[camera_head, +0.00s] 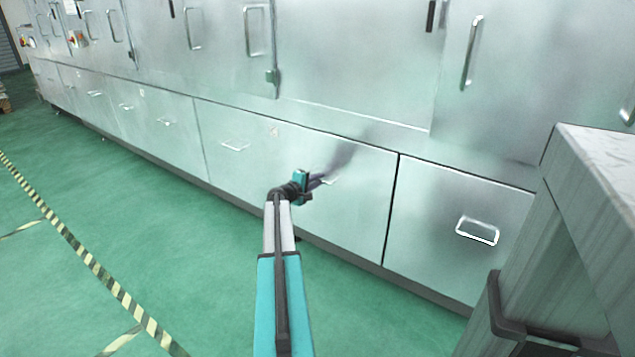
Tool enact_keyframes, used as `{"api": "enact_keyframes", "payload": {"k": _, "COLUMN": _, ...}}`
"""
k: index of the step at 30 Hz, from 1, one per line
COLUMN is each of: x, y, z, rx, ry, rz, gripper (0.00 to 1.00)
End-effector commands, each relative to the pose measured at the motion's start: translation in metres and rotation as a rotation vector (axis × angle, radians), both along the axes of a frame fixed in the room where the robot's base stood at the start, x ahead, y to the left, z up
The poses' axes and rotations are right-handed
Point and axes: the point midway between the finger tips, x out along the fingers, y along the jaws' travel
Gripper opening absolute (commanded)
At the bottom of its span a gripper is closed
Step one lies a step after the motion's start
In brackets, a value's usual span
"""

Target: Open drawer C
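A row of steel drawers runs along the bottom of a long metal cabinet. I cannot read a letter C on any of them. My gripper (316,182) is in front of a wide drawer front (350,215) in the middle. Its tip is at or very near that front's right handle (331,180), which is partly hidden. I cannot tell whether it touches the handle or whether the fingers are open. The same front has a left handle (235,145). The right drawer (440,240) has a larger bright handle (478,231). The drawer fronts in view look closed.
Cabinet doors with upright handles (472,52) stand above the drawers. A grey block-like structure (605,165) fills the right edge close to me. The green floor (190,240) is clear on the left, with yellow-black striped tape (75,245).

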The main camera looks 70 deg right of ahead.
Motion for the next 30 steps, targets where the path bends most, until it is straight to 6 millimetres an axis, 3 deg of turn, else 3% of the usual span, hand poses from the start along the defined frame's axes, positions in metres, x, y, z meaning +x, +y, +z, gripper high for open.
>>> {"api": "enact_keyframes", "payload": {"k": 11, "x": -0.0008, "y": -0.0027, "z": -0.0004, "rx": 0.0, "ry": 0.0, "rz": 0.0, "gripper": 0.17}}
{"api": "enact_keyframes", "payload": {"k": 14, "x": -0.0008, "y": -0.0026, "z": -0.0004, "rx": 0.0, "ry": 0.0, "rz": 0.0, "gripper": 0.0}}
{"api": "enact_keyframes", "payload": {"k": 30, "x": -0.0078, "y": 0.0035, "z": -0.0012, "rx": 0.0, "ry": 0.0, "rz": -0.01, "gripper": 0.0}}
